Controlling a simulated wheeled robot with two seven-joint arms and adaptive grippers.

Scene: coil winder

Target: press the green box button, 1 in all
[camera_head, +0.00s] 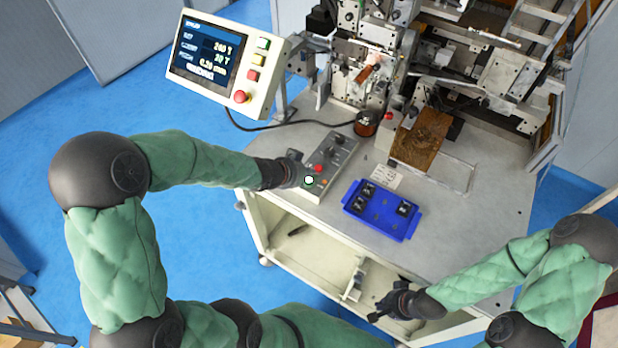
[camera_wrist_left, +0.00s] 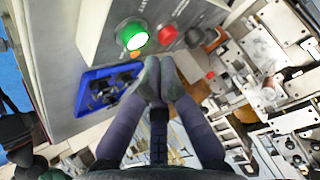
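The green box button (camera_head: 309,180) looks pale and lit at the near end of a grey control box (camera_head: 338,150). In the left wrist view, the green button (camera_wrist_left: 133,36) glows with a white centre in a metal ring. My left gripper (camera_head: 300,168) is beside the near end of the box. Its fingertips (camera_wrist_left: 160,80) are together and empty, just below and right of the green button in the wrist view; I cannot tell whether they touch the box. My right gripper (camera_head: 385,304) hangs at the table's front edge, too small to read.
A red button (camera_head: 318,168) sits close to the green one, and it also shows in the wrist view (camera_wrist_left: 167,35). A blue tray (camera_head: 385,222) with black parts lies to the right. A display panel (camera_head: 222,62) with its own buttons stands behind left.

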